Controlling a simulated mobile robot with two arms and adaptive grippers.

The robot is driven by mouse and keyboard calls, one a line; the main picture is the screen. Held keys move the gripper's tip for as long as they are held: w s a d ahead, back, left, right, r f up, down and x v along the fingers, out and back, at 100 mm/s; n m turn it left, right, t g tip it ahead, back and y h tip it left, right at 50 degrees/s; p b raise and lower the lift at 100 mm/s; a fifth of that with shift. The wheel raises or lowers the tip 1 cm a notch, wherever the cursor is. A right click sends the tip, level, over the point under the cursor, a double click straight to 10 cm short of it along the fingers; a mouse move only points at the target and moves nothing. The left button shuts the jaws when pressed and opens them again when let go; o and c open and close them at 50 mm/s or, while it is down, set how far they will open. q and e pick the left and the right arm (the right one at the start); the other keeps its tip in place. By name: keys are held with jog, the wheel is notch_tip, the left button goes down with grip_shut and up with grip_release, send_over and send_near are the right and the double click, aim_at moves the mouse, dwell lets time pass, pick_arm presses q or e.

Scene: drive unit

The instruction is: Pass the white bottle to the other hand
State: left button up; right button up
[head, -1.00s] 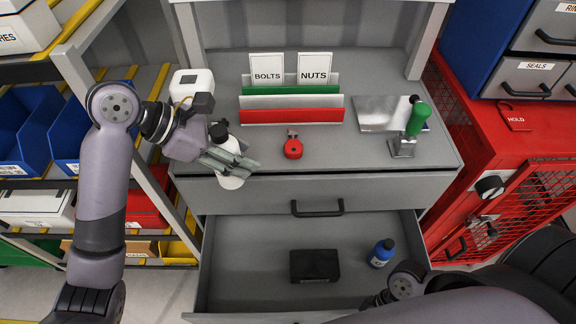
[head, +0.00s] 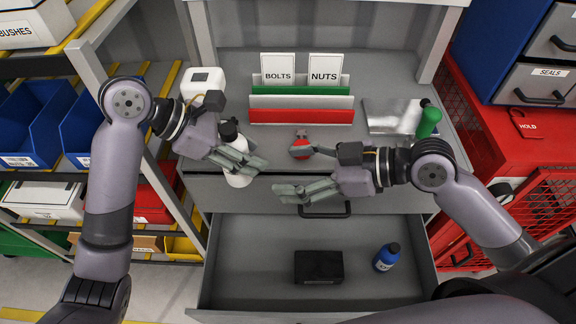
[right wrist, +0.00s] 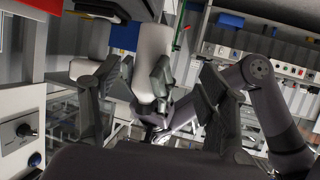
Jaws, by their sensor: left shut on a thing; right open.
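The white bottle (head: 239,181) has a black cap and is held upright, slightly tilted, over the front edge of the grey worktop at the left. My left gripper (head: 256,165) is shut around its middle, hiding part of the body. My right gripper (head: 287,171) is open and empty, its fingers pointing left at the bottle with a gap between. In the right wrist view a pale bottle shape (right wrist: 152,55) shows beyond the open right fingers, with the left arm behind it.
A red padlock-like item (head: 301,154) sits partly behind my right upper finger. A rack labelled BOLTS and NUTS (head: 301,117) stands behind. The open drawer (head: 240,262) below holds a black box (head: 318,267) and a blue bottle (head: 386,257).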

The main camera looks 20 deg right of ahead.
jog(key=x, duration=1.2)
jog(key=shift+r, duration=0.1)
pick_arm(q)
jog(key=shift+w, duration=0.1)
jog(key=shift+c, duration=0.2)
pick_arm(e)
jog(key=shift+s+a, duration=0.15)
jog(key=c, duration=1.4)
pick_arm(q)
jog(key=o, duration=1)
jog(key=shift+r, duration=0.1)
pick_arm(e)
jog(key=shift+r, duration=0.1)
jog(key=shift+c, duration=0.5)
pick_arm(q)
jog(key=shift+o, duration=0.8)
pick_arm(e)
grip_shut()
pick_arm(q)
jog(key=o, duration=0.4)
jog(key=shift+o, duration=0.2)
